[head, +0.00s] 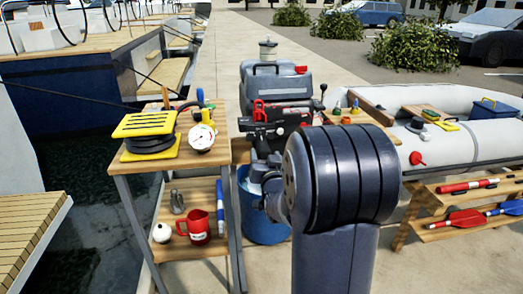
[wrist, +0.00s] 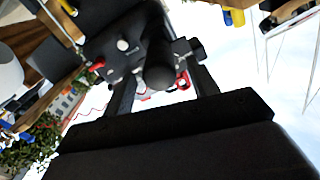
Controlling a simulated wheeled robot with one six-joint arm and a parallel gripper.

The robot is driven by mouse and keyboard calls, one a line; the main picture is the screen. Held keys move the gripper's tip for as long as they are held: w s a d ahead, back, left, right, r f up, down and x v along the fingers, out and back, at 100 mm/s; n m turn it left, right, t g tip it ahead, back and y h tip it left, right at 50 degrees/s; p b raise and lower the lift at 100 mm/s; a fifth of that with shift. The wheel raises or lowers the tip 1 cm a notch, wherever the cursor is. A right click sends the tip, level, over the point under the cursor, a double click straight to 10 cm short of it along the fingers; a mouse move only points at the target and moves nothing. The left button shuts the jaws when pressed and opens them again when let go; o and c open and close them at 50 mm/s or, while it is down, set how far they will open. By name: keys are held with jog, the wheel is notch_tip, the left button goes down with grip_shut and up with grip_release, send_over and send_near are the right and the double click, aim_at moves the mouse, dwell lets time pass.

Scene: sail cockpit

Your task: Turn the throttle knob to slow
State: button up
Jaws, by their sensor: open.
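The outboard motor (head: 275,82) stands in the middle of the head view, with a grey cowl and a black and red control area. In the wrist view, a dark, round-ended grip (wrist: 158,68), which looks like the throttle knob, points toward the camera. My gripper (wrist: 163,76) is open, with one finger on either side of this grip. I cannot tell whether either finger touches it. No slow mark or pointer can be read. In the head view, my arm hides the gripper and the grip.
A blue bucket (head: 262,222) is below the motor. A grey inflatable boat (head: 440,146) lies to the right. Open paving runs behind.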

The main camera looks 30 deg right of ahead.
aim_at(263, 149)
jog(key=shift+x, duration=2.45)
jog(key=shift+c, duration=0.4)
jog(key=c, duration=0.9)
